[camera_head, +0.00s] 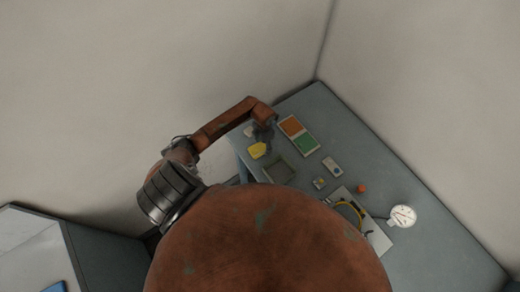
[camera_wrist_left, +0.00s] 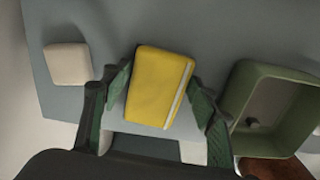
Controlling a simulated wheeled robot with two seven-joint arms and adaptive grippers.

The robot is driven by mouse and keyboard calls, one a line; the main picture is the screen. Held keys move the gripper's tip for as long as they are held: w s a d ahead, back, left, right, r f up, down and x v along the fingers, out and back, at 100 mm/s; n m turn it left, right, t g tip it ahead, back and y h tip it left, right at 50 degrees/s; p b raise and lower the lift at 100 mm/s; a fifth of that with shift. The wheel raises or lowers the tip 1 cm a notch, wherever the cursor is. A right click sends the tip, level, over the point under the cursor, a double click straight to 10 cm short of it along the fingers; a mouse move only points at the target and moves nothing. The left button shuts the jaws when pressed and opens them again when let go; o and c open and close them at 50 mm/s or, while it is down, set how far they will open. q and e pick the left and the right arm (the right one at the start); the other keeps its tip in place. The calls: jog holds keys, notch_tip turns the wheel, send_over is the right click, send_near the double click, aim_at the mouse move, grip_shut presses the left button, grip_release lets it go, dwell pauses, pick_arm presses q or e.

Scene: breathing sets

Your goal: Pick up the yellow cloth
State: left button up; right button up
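The yellow cloth (camera_head: 257,150) lies on the grey table near its left corner. In the left wrist view it is a folded yellow block (camera_wrist_left: 158,88) with a pale stripe along its right side. My left gripper (camera_head: 264,133) is over that corner of the table. In the left wrist view its two green-padded fingers (camera_wrist_left: 160,100) are spread apart, one on each side of the cloth, with small gaps visible. Whether the fingertips are level with the cloth is hard to tell. My right gripper is in neither view.
A green-grey tray (camera_wrist_left: 234,98) stands close to the right finger, and a pale block (camera_wrist_left: 67,64) lies to the left. Farther along the table (camera_head: 430,255) are an orange and green board (camera_head: 298,134), a small orange object (camera_head: 361,188) and a white round gauge (camera_head: 402,215).

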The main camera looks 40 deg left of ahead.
aim_at(263, 147)
pick_arm(q)
jog(key=c, duration=0.7)
jog(key=shift+w+a+r+b, duration=0.1)
jog(key=shift+r+b, duration=0.2)
jog(key=shift+r, duration=0.2)
jog(key=shift+s+r+b, duration=0.15)
jog(key=shift+r+b, duration=0.15)
jog(key=shift+r, duration=0.35)
jog(key=shift+s+r+b, duration=0.15)
jog(key=shift+r+b, duration=0.15)
jog(key=shift+r, duration=0.3)
jog(key=s+r, duration=0.1)
jog(key=s+d+r, duration=0.1)
jog(key=s+r, duration=0.1)
jog(key=s+r+b, duration=0.1)
jog(key=r, duration=0.1)
jog(key=shift+s+d+r, duration=0.25)
jog(key=shift+s, duration=0.05)
jog(key=s+d+r, duration=0.1)
jog(key=s, duration=0.1)
jog(key=s+r+b, duration=0.1)
jog(key=s, duration=0.2)
jog(key=s+d+r+b, duration=0.1)
jog(key=s+r, duration=0.1)
jog(key=s, duration=0.1)
jog(key=shift+s+d, duration=0.2)
jog(key=shift+d, duration=0.15)
